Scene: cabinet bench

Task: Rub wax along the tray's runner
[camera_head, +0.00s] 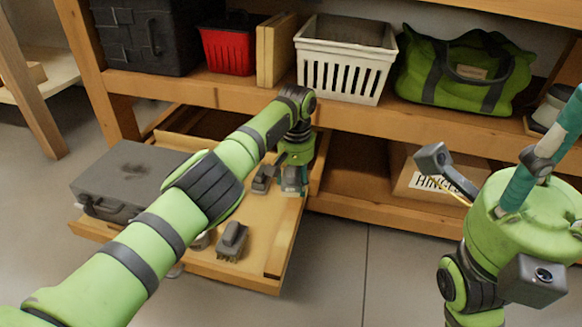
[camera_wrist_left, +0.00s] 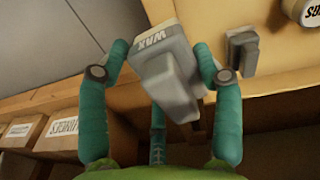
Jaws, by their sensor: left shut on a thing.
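My left gripper (camera_head: 297,178) has come over the right side of the pulled-out wooden tray (camera_head: 262,222). Its teal fingers are shut on a grey block marked WAX, which shows clearly in the left wrist view (camera_wrist_left: 160,62) and is small in the head view (camera_head: 291,188). The block is close to the tray's right side wall (camera_head: 320,165), which is the edge by the runner. I cannot tell whether the wax touches it. My right gripper (camera_head: 545,150) is at the right edge of the head view, fingers pointing up, partly cut off and away from the tray.
A grey case (camera_head: 125,180) lies on the tray's left. A grey brush (camera_head: 232,241) lies near its front, and another dark grey item (camera_head: 262,180) lies beside my left gripper. A HINGES box (camera_head: 410,180) stands on the lower shelf. A white basket (camera_head: 345,50) and green bag (camera_head: 465,75) stand above.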

